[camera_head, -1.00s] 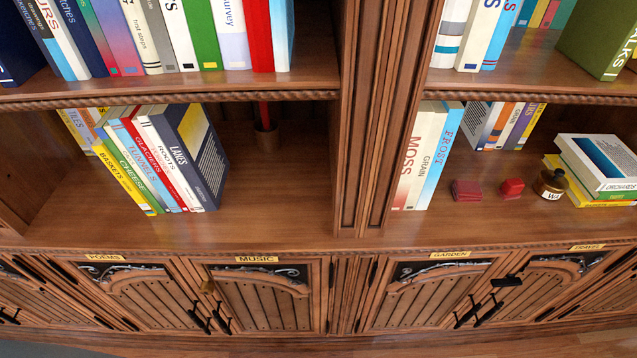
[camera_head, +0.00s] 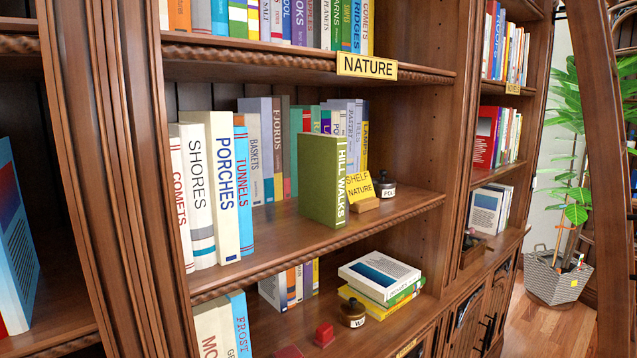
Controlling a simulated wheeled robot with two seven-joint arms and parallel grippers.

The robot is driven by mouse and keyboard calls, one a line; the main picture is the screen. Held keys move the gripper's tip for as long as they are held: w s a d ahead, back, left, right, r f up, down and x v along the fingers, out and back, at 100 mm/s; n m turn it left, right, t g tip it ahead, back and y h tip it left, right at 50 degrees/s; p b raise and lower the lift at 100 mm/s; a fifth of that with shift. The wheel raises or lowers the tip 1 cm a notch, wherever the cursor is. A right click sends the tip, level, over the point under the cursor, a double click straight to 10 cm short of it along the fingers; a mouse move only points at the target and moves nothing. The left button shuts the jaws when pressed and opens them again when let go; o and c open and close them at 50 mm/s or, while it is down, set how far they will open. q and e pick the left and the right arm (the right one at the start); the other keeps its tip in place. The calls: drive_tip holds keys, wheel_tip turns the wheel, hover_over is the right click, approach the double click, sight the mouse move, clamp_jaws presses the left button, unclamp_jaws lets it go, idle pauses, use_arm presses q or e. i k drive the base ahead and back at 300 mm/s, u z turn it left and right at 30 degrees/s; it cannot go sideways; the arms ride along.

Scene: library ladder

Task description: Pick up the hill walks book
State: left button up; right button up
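The hill walks book (camera_head: 321,182) is olive green with "HILL WALKS" in white on its spine. It stands upright near the front edge of the middle shelf (camera_head: 290,240), below the yellow NATURE label (camera_head: 367,66). A yellow "SHELF NATURE" card (camera_head: 364,184) on a wooden block and a dark ink bottle (camera_head: 385,185) stand just right of it. To its left is a gap, then a group of books ending with the blue Tunnels book (camera_head: 243,190). Neither of my grippers shows in the head view.
Behind the book stands a back row of books (camera_head: 258,140). The shelf below holds a stack of lying books (camera_head: 380,278), a small bottle (camera_head: 352,313) and a red block (camera_head: 324,335). A potted plant (camera_head: 560,275) and a wooden upright (camera_head: 600,150) stand at right.

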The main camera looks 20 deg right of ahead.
sight(321, 158)
drive_tip(key=z, duration=0.15)
drive_tip(key=k, duration=0.2)
drive_tip(key=z, duration=1.05)
drive_tip(key=k, duration=1.15)
drive_tip(key=z, duration=0.85)
drive_tip(key=i, duration=1.4)
drive_tip(key=u, duration=1.35)
drive_tip(key=i, duration=0.9)
drive_tip(key=u, duration=1.1)
